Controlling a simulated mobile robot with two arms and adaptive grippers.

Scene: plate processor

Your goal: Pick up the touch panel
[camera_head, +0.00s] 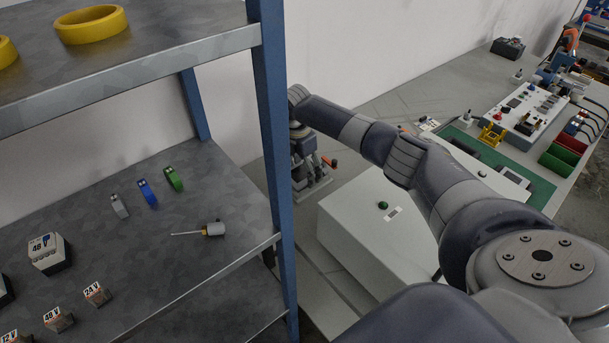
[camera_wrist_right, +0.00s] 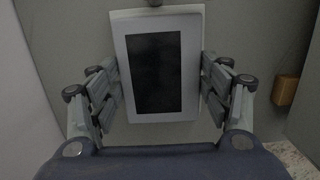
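The touch panel (camera_wrist_right: 191,60) is a light grey, upright rectangle with a black screen. It fills the middle of the right wrist view. My right gripper (camera_wrist_right: 162,72) has one finger at each side of it, with the fingertips very close to its left and right edges. I cannot tell whether the fingers touch the panel or leave a thin gap. In the head view my right gripper (camera_head: 306,160) points down beyond the blue shelf post, and I cannot make out the panel there. My left gripper is not in view.
A metal shelf with blue posts (camera_head: 272,130) stands close on the left, holding a screwdriver (camera_head: 213,229) and small coloured parts. A white box (camera_head: 365,235) with a green button stands right of the gripper. A workbench with a green mat (camera_head: 540,188) is at the right.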

